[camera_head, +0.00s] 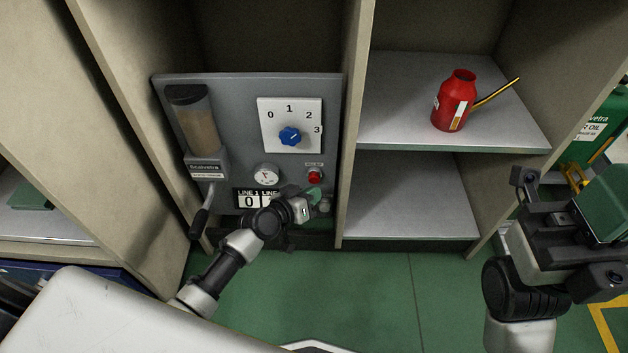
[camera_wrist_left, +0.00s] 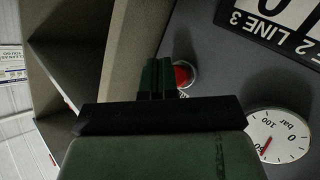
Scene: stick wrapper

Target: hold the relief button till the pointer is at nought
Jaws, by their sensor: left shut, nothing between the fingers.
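The grey panel (camera_head: 225,95) carries a red relief button (camera_head: 314,176) at its lower right and a round white gauge (camera_head: 265,174) left of it. In the left wrist view the gauge (camera_wrist_left: 278,137) shows a red pointer at a printed mark that I cannot read surely. My left gripper (camera_head: 315,194) is shut and empty, its green fingertips just below the button in the head view. In the left wrist view the fingertips (camera_wrist_left: 158,75) partly cover the button (camera_wrist_left: 183,75); I cannot tell if they touch it. My right gripper (camera_head: 607,205) is at the far right, its jaw opening unclear.
A blue knob (camera_head: 290,136) sits on a 0 to 3 dial above the button. A line counter (camera_head: 250,200) and a lever (camera_head: 200,222) are at the lower left. A red oil can (camera_head: 453,104) stands on the shelf to the right. The lower shelf is empty.

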